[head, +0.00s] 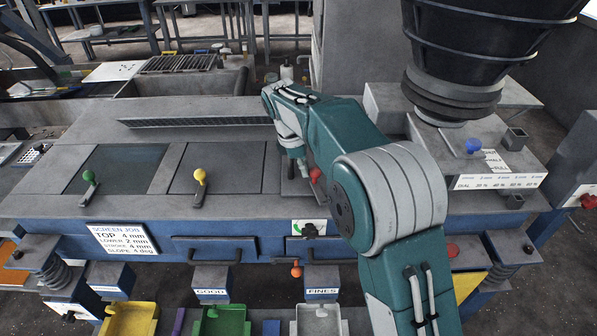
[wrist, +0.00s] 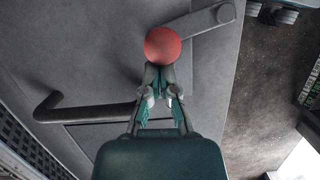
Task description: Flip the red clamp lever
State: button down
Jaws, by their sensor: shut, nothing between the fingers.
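The red clamp lever shows its round red knob (wrist: 163,45) in the wrist view, with a grey arm running to a pivot at the upper right. In the head view the red knob (head: 315,175) is partly hidden behind my arm. My gripper (wrist: 160,72) is shut and empty, its fingertips right at the knob's near edge in the wrist view. I cannot tell whether they touch it. In the head view my gripper (head: 298,168) is small, just left of the knob, and mostly hidden.
A green-knobbed lever (head: 88,178) and a yellow-knobbed lever (head: 200,178) stand on the panels to the left. A black bar handle (wrist: 85,112) lies left of my gripper in the wrist view. A large black hopper (head: 470,60) hangs at the upper right.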

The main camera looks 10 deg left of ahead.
jog(key=shift+w+d, duration=0.25)
jog(key=shift+d, duration=0.1)
jog(key=shift+w+d, duration=0.1)
dwell(0.5)
